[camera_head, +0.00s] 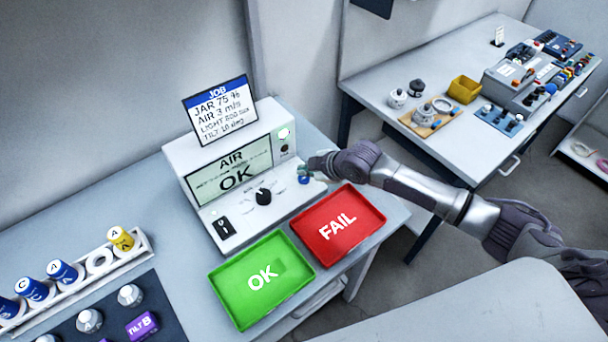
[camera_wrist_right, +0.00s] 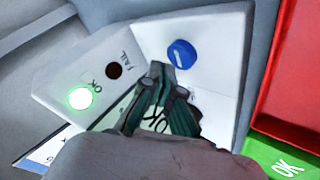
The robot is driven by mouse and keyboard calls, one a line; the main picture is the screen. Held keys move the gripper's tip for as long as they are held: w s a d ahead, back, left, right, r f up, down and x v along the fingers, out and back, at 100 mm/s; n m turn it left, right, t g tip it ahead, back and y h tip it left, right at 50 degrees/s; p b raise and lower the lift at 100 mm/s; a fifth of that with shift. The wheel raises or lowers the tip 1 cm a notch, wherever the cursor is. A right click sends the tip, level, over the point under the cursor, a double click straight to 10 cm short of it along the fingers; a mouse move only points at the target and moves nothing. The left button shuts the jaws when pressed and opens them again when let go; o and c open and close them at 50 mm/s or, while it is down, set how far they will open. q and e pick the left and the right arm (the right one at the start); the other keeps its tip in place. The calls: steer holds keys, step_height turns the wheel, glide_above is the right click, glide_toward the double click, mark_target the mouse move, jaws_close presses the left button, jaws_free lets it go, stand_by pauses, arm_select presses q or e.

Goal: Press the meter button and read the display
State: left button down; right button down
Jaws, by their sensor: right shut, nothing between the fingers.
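The white meter (camera_head: 275,118) stands on the near table. Its display (camera_head: 232,171) reads "AIR" and "OK" in large letters; the smaller line is too blurred to read. A green lamp (camera_head: 284,134) by the label OK is lit, and it also glows in the right wrist view (camera_wrist_right: 80,98). The lamp by FAIL (camera_wrist_right: 114,71) is dark. The blue button (camera_wrist_right: 182,53) is on the meter's sloping front. My right gripper (camera_head: 307,171) is shut and empty, its tips (camera_wrist_right: 158,70) close beside the button; I cannot tell if they touch the meter. My left gripper is out of view.
A job card (camera_head: 219,108) stands on top of the meter. A black knob (camera_head: 263,196) and a switch (camera_head: 223,228) are on its front. A green OK tray (camera_head: 240,298) and a red FAIL tray (camera_head: 359,204) lie before it. A rack (camera_head: 137,238) holds labelled cylinders at left.

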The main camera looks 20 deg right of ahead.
mark_target(306, 179)
step_height(306, 179, up, 5)
steer(key=p, duration=0.5)
stand_by(0.4)
stand_by(0.4)
